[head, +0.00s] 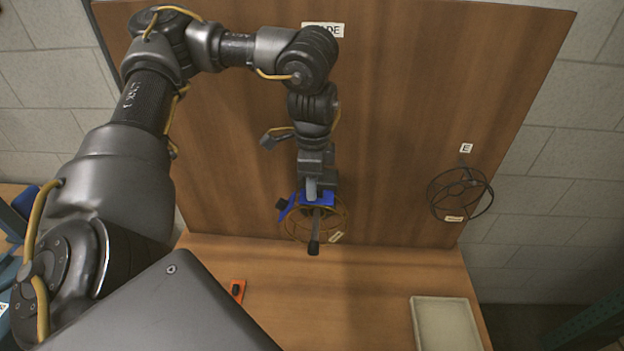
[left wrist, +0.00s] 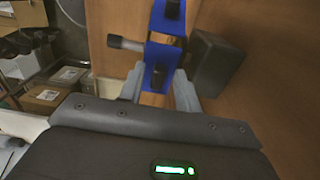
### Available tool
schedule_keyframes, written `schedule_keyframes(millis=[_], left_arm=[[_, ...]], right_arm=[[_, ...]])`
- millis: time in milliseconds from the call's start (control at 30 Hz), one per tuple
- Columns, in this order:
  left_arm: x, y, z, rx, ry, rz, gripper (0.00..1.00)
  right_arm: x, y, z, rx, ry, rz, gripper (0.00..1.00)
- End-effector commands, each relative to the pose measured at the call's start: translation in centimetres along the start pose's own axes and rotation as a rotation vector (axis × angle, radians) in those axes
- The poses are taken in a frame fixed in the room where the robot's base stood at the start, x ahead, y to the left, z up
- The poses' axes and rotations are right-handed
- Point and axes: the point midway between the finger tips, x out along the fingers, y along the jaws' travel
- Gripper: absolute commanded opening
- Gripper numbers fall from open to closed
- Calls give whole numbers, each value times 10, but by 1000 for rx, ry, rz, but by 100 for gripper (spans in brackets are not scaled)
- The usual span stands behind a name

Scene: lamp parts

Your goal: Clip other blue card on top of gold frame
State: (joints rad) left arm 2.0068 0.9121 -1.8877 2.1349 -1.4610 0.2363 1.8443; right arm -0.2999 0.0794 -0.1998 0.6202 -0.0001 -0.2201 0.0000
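The gold frame (head: 338,215) is a round wire cage low on the upright wooden board, partly hidden behind my left gripper. A blue card (head: 318,199) is at the top of the frame, right under my left gripper (head: 313,190). A second blue piece (head: 287,207) sits tilted at the frame's left side. In the left wrist view, my left gripper (left wrist: 160,85) has its fingers against both sides of a blue card (left wrist: 158,68). I cannot tell whether that card touches the frame, since the wires do not show clearly there. My right gripper is not in view.
A black wire frame (head: 460,195) hangs at the board's right under a label "E". A pale tray (head: 446,324) is at the table's right front. A small orange item (head: 238,290) lies left of centre. The table between them is clear.

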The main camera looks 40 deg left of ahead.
Motion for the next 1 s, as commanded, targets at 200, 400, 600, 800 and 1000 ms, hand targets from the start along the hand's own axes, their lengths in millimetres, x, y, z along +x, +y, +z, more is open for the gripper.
schedule_keyframes(millis=[200, 400, 600, 800, 1000], left_arm=[[1, 1, 0, 0, -2, 2, 39], [-4, 0, 0, 1, -1, 0, 39], [-31, 0, 0, 1, 0, -3, 39], [-68, 0, 0, 0, 0, -4, 39], [-95, 0, 0, 0, -2, -1, 39]], right_arm=[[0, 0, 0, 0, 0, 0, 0], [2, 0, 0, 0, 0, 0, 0], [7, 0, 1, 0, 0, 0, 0], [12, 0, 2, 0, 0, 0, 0], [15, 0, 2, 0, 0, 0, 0]])
